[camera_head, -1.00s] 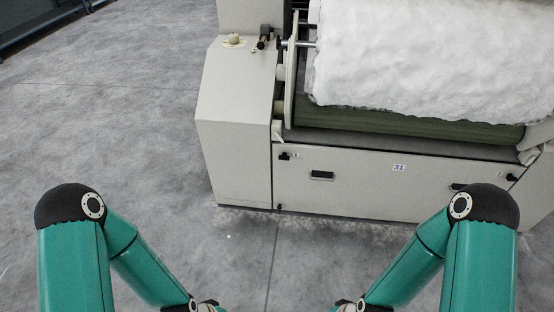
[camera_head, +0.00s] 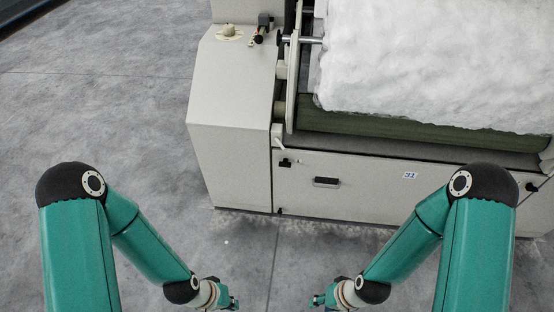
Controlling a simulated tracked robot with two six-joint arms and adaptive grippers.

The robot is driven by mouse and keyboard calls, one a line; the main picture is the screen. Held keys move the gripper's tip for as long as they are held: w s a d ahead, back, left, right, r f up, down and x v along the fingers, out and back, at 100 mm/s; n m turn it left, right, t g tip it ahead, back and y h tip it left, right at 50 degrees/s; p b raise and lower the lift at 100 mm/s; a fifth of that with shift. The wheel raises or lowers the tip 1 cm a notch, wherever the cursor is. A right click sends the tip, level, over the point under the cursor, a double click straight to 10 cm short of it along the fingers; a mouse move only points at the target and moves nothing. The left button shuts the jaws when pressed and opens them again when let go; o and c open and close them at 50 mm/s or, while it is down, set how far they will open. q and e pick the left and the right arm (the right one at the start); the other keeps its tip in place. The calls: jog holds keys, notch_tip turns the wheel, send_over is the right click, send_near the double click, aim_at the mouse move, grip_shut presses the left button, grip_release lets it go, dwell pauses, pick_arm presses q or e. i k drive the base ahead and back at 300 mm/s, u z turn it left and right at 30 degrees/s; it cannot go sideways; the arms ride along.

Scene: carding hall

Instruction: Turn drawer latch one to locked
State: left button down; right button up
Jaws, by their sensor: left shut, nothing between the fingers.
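A small black latch (camera_head: 285,162) sits at the upper left of the machine's pale drawer front (camera_head: 360,190). A tiny mark beside it is too small to read. I cannot tell from labels which is latch one. My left gripper (camera_head: 233,302) is shut and empty, low in the picture, well below and apart from the drawer front. My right gripper (camera_head: 316,300) is also low, apart from everything; its fingers are too small and cut off to judge.
A black recessed handle (camera_head: 326,182) and a label reading 31 (camera_head: 410,175) are on the drawer front. White fibre (camera_head: 430,60) lies over a green roller (camera_head: 400,125) above. A knob (camera_head: 229,30) tops the left cabinet (camera_head: 232,120). The grey floor (camera_head: 90,110) at left is clear.

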aim_at(285, 163)
jog(key=u, duration=0.05)
jog(key=i, duration=0.3)
jog(key=u, duration=0.05)
jog(key=k, duration=0.45)
jog(key=u, duration=0.7)
jog(key=i, duration=0.55)
